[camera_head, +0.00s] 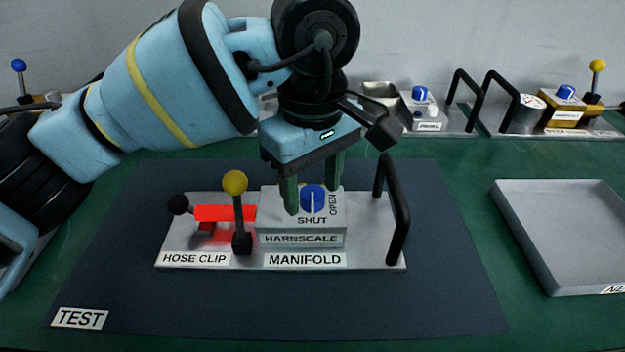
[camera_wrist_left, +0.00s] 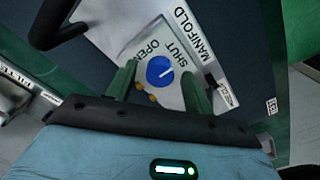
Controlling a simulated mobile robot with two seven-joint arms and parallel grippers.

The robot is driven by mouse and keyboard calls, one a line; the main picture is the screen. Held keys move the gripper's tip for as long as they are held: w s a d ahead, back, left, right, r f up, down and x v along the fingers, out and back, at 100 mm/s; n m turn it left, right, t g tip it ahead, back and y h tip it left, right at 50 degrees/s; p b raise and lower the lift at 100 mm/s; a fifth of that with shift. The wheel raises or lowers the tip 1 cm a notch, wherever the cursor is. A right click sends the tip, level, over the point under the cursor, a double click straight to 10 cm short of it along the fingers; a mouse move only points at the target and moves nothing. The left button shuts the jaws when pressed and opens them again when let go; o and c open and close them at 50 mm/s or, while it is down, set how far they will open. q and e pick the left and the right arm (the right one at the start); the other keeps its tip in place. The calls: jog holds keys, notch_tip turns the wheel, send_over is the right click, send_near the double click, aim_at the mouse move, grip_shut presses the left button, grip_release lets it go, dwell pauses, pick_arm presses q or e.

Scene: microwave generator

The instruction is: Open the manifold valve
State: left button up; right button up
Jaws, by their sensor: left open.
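The manifold valve is a round blue knob (camera_head: 313,199) with a white pointer line, on a silver box marked SHUT in front and OPEN to its right. The pointer lines up with SHUT. The knob also shows in the left wrist view (camera_wrist_left: 160,70), its line towards SHUT. My left gripper (camera_head: 312,195) points down over the box, its green fingers open on either side of the knob. In the left wrist view the fingers (camera_wrist_left: 159,75) straddle the knob with gaps. Whether they reach down to knob height is hard to tell. My right gripper is not in view.
The silver plate (camera_head: 365,257) also carries a yellow-topped lever (camera_head: 236,183), a red hose clip handle (camera_head: 212,213) and a black handle (camera_head: 398,220). It lies on a dark mat (camera_head: 250,310). A grey tray (camera_head: 565,235) is at right; similar units stand behind.

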pick_arm(q)
jog(key=shift+c, duration=0.3)
jog(key=c, duration=0.9)
